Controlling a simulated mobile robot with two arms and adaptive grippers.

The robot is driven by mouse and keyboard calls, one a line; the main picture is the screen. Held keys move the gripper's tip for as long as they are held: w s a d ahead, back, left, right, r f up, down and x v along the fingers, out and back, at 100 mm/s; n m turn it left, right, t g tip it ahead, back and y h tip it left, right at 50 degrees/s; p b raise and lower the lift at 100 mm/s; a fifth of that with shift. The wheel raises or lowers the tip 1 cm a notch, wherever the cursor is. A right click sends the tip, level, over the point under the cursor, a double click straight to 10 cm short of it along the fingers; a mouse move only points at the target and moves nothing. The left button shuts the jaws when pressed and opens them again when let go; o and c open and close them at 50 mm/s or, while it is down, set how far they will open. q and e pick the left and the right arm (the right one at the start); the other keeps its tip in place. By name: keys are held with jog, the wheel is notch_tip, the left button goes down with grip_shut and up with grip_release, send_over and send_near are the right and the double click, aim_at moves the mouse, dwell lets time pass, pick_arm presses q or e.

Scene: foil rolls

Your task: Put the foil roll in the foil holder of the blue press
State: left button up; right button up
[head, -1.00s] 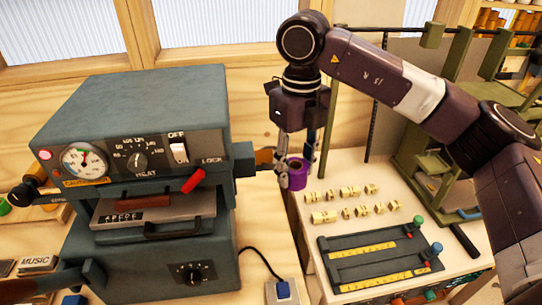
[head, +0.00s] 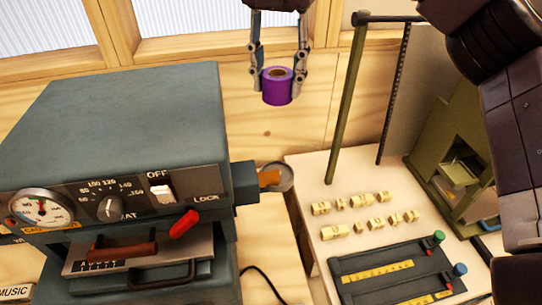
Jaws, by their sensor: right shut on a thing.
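The purple foil roll (head: 277,90) is held upright between the fingers of my right gripper (head: 278,80), up in the air in front of the wooden wall. The blue press (head: 120,130) is the grey-blue machine at left, with a dial, a switch and a red lever. On its right side a dark block carries an orange-brown arm with a round grey disc (head: 284,176), which looks like the foil holder. The roll is above this disc in the picture and apart from it. My left gripper is not in view.
A pale table (head: 310,250) at right bears several small brass pieces (head: 340,230) and a dark tray with yellow rulers (head: 385,275). A green upright post (head: 346,110) and a green machine (head: 460,160) stand behind. A black cable hangs near the press.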

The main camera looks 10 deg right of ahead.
jog(key=shift+f, duration=0.7)
jog(key=f, duration=0.8)
jog(key=f+p, duration=0.1)
jog(key=f, duration=0.4)
jog(key=shift+s, duration=0.4)
notch_tip(320, 180, down, 5)
jog(key=shift+r+p, duration=0.15)
jog(key=shift+p, duration=0.55)
jog(key=shift+f, duration=0.3)
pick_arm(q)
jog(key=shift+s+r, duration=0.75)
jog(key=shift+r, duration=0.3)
pick_arm(e)
jog(key=o, duration=1.2)
jog(key=shift+r, duration=0.1)
